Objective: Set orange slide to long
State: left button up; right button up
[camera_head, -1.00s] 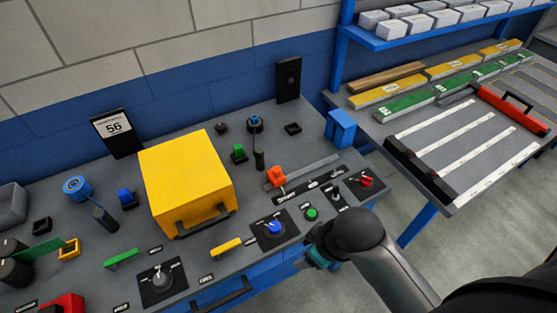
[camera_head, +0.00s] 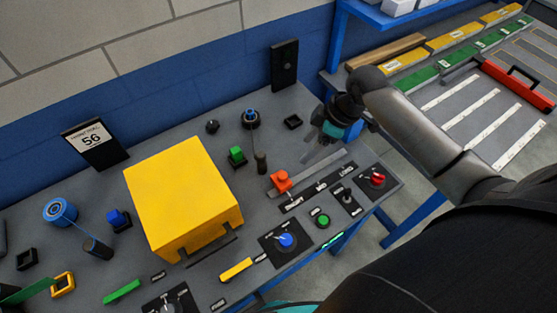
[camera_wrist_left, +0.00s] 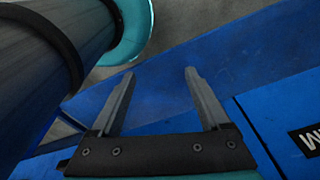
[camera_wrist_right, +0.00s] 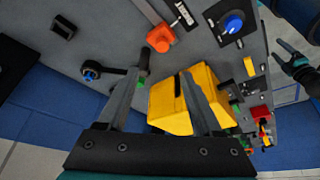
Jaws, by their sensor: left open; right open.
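The orange slide (camera_head: 281,181) is a small knob at the left, near end of a grey straight track (camera_head: 322,168) on the panel. A black label strip (camera_head: 318,187) runs beside the track; its small text is hard to read. My right gripper (camera_head: 316,150) is open above the panel, near the track's right, far end, apart from the orange slide. In the right wrist view the orange slide (camera_wrist_right: 160,38) shows beyond the open, empty fingers (camera_wrist_right: 162,80). My left gripper (camera_wrist_left: 159,74) is open and empty near a blue surface.
A large yellow box (camera_head: 183,197) stands left of the slide. A green knob (camera_head: 237,156) and a dark upright post (camera_head: 260,163) are close by. A blue dial (camera_head: 286,241), a green button (camera_head: 322,220) and a red switch (camera_head: 377,178) lie toward the front edge.

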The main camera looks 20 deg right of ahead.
send_near(283, 175)
jog(key=b+x, duration=0.1)
jog(key=x, duration=0.6)
jog(key=shift+a+f, duration=0.1)
jog(key=shift+f, duration=0.15)
jog(key=shift+w+a+f+b, duration=0.2)
jog(key=shift+f+b, duration=0.15)
jog(key=shift+f, duration=0.1)
pick_arm(q)
jog(key=s+f, duration=0.1)
jog(key=s, duration=0.1)
jog(key=shift+s+f, duration=0.35)
jog(key=shift+f, duration=0.05)
jog(key=shift+s+a+g, duration=0.1)
jog(key=shift+s+g, duration=0.05)
jog(key=shift+g, duration=0.15)
pick_arm(e)
jog(key=shift+c, duration=0.8)
pick_arm(q)
jog(key=shift+s, duration=0.1)
pick_arm(e)
grip_shut()
